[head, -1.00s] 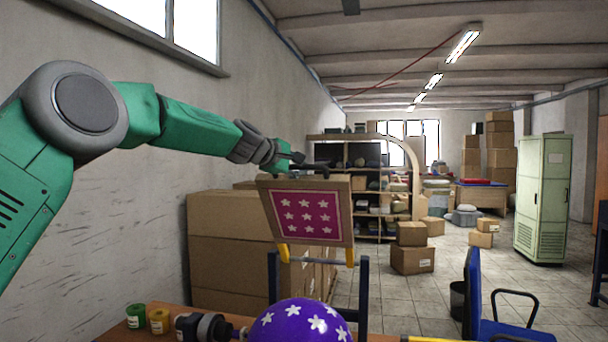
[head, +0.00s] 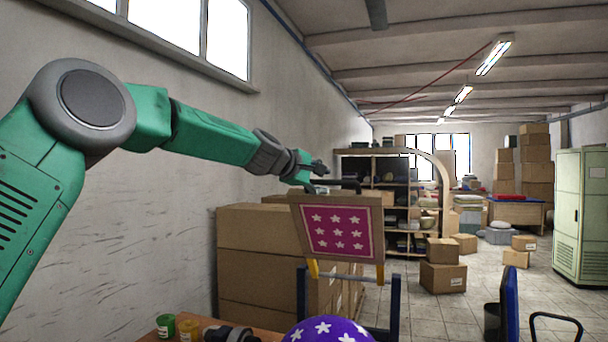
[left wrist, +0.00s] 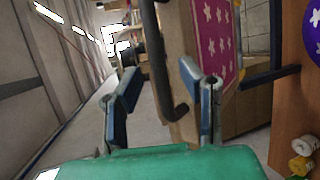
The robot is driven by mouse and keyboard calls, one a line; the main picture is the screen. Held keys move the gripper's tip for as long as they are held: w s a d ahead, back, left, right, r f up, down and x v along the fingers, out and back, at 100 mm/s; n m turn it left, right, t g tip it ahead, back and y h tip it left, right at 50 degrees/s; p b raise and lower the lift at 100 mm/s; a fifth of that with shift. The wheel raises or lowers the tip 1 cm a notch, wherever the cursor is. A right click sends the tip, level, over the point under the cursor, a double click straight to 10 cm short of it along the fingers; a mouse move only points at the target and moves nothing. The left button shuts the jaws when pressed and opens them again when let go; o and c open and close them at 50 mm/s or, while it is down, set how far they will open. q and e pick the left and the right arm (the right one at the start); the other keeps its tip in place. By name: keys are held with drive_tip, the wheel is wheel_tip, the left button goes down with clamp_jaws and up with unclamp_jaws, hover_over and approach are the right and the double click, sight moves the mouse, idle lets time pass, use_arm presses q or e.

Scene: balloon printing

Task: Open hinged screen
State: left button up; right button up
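The hinged screen (head: 380,228) is a wooden frame around a pink panel with white stars. It stands raised and tilted above the purple starred balloon (head: 325,331) in the head view. A dark handle (head: 345,185) runs along its top edge. My left gripper (head: 318,168) is at the upper left of the handle. In the left wrist view its two fingers (left wrist: 160,82) are spread apart, and the dark handle (left wrist: 172,80) shows between them, with no clear grip on it. The screen's wooden edge (left wrist: 178,40) lies just beyond. My right gripper is not in view.
A blue upright stand (head: 394,305) is below the screen. Green (head: 166,326) and yellow (head: 188,331) jars are on the wooden table (head: 143,336). Large cardboard boxes (head: 262,250) are stacked behind. A blue chair (head: 511,300) is at right.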

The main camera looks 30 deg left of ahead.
use_arm(q)
drive_tip(key=a+v, duration=0.1)
drive_tip(key=v, duration=0.8)
drive_tip(key=shift+s+d+r, duration=0.1)
drive_tip(key=shift+s+d, duration=0.05)
drive_tip(key=shift+d, duration=0.05)
